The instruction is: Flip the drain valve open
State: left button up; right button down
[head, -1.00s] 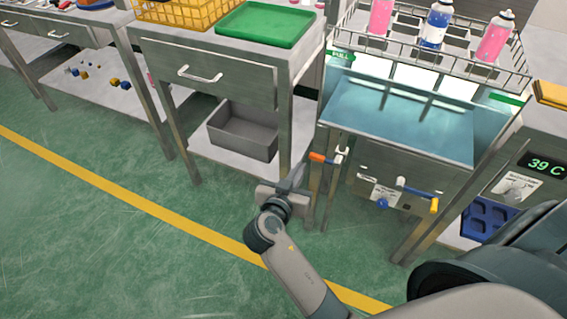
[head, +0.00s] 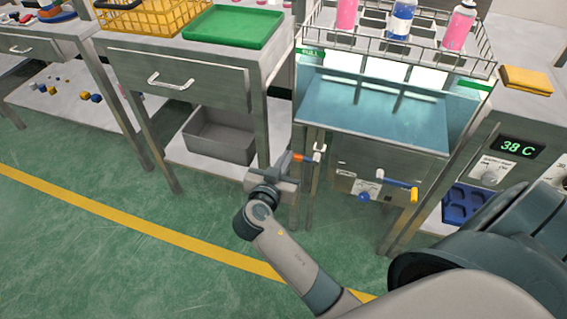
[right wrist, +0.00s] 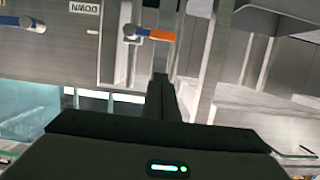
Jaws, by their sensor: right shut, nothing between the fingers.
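A lever with an orange end (head: 303,157) sits at the left of the tank's steel front and points left. In the right wrist view, turned over, the orange end (right wrist: 162,35) joins a blue pivot on a pale pipe. A second lever, blue with a yellow end (head: 413,194), is at the right of the front. I cannot read which lever is marked as the drain. My right gripper (head: 286,162) is shut and empty, just left of the orange end. In the right wrist view its fingers (right wrist: 160,85) appear apart from the lever. My left gripper is not in view.
A steel table (head: 180,80) with a green tray (head: 233,27) and a grey bin (head: 218,135) stands left. A temperature display (head: 517,147) is right. Green floor in front is open.

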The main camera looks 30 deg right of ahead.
aim_at(297, 140)
jog(key=x, duration=0.6)
jog(key=shift+w+d, duration=0.1)
jog(key=shift+d, duration=0.05)
notch_tip(297, 140, down, 3)
jog(key=shift+r, duration=0.25)
jog(key=shift+f, duration=0.75)
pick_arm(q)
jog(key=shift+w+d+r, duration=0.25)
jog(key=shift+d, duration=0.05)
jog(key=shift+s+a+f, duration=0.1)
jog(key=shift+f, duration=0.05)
